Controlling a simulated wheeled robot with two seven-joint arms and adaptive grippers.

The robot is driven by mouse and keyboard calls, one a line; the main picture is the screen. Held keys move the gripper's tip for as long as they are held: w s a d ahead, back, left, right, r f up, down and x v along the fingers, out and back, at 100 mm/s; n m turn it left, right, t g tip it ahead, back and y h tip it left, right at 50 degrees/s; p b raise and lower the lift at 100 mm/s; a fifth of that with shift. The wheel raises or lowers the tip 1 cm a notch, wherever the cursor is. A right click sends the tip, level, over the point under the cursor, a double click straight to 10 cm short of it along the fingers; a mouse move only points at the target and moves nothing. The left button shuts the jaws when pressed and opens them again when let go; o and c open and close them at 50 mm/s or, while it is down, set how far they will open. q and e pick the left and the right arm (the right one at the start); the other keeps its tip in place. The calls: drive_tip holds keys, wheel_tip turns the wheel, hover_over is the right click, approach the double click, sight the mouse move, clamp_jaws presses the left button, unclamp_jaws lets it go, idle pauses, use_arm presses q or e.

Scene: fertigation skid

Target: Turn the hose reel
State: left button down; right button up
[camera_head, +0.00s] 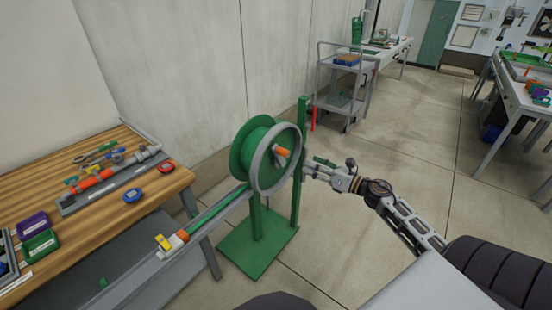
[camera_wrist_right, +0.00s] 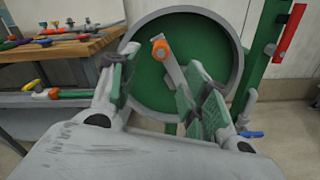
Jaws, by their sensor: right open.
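The hose reel (camera_head: 250,152) is a green drum with a grey rim on a green stand (camera_head: 258,250), beside the wooden bench. Its crank has an orange handle (camera_head: 281,155) on the reel's face. In the right wrist view the reel (camera_wrist_right: 149,79) fills the middle, with the orange handle (camera_wrist_right: 161,50) at the crank's upper end. My right gripper (camera_head: 308,166) is at the right side of the reel, close to its rim. In the wrist view its green-padded fingers (camera_wrist_right: 158,88) are apart, with the crank seen beyond and between them; contact is not visible. My left gripper is out of view.
A wooden bench (camera_head: 110,205) with tools and fittings stands at left. A grey rail (camera_head: 150,265) with a yellow and orange piece runs to the reel. A grey cart (camera_head: 345,90) stands behind. The floor at right is open.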

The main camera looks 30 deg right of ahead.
sight(289, 154)
drive_tip(key=shift+w+d+f, duration=0.1)
drive_tip(key=shift+w+d, duration=0.05)
idle(0.3)
drive_tip(key=shift+x, duration=6.9)
clamp_jaws()
